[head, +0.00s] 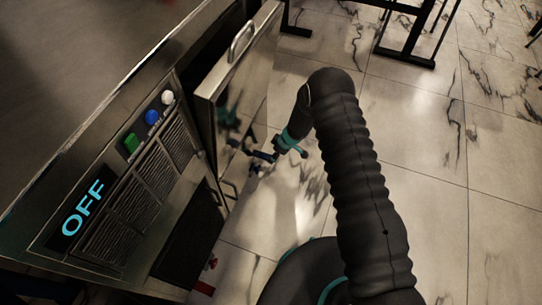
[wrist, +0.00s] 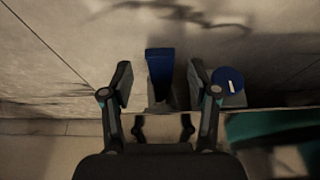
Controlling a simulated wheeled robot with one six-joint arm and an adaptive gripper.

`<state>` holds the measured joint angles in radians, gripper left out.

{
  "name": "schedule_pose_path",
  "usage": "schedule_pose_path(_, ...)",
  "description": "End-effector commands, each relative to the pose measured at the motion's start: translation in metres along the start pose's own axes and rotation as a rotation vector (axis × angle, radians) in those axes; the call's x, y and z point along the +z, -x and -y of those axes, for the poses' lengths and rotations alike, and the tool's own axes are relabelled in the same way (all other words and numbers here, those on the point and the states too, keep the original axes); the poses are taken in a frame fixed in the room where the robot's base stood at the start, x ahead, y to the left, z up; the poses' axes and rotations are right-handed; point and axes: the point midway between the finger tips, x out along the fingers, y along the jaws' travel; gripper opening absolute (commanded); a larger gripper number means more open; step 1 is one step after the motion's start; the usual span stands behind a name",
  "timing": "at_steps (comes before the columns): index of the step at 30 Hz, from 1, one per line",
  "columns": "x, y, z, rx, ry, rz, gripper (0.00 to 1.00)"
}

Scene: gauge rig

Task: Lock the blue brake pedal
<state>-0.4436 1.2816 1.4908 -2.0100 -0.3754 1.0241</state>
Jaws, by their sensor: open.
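The blue brake pedal (wrist: 160,66) stands between the two fingers of my gripper (wrist: 159,82) in the wrist view. The gripper is open, with a visible gap on each side of the pedal. A round blue disc (wrist: 229,80) with a white mark is just right of the right finger. In the head view my gripper (head: 278,150) is low, beside the machine's open door. A small dark blue part (head: 262,156) shows at the fingers, but I cannot tell whether it is the pedal or the disc.
The steel machine at left has an "OFF" display (head: 82,208) and green (head: 131,143), blue (head: 152,117) and white (head: 168,97) buttons. Its door (head: 240,65) stands close to my arm. A small red part (head: 205,277) is low down.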

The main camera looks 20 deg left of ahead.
Motion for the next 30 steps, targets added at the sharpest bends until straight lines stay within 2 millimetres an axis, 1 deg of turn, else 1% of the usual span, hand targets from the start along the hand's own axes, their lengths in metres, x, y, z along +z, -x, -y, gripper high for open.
schedule_pose_path(1, 0.0, -0.008, 0.0, 0.0, 0.001, 0.0, 0.6)
schedule_pose_path(6, 0.0, -0.019, 0.0, 0.0, 0.0, 0.0, 0.6)
schedule_pose_path(16, 0.0, -0.022, 0.0, 0.001, 0.0, 0.0, 0.6)
schedule_pose_path(17, 0.0, -0.022, 0.0, 0.001, 0.0, 0.0, 0.55)
schedule_pose_path(18, 0.0, -0.022, 0.0, 0.001, 0.0, 0.0, 0.45)
schedule_pose_path(20, 0.0, -0.022, 0.0, 0.001, 0.0, 0.0, 0.3)
schedule_pose_path(21, 0.0, -0.022, 0.0, 0.001, 0.0, 0.0, 0.2)
schedule_pose_path(23, 0.0, -0.022, 0.0, 0.001, 0.0, 0.0, 0.05)
schedule_pose_path(24, 0.0, -0.022, 0.0, 0.001, 0.0, 0.0, 0.0)
schedule_pose_path(30, -0.001, -0.023, 0.001, 0.0, 0.002, -0.003, 0.0)
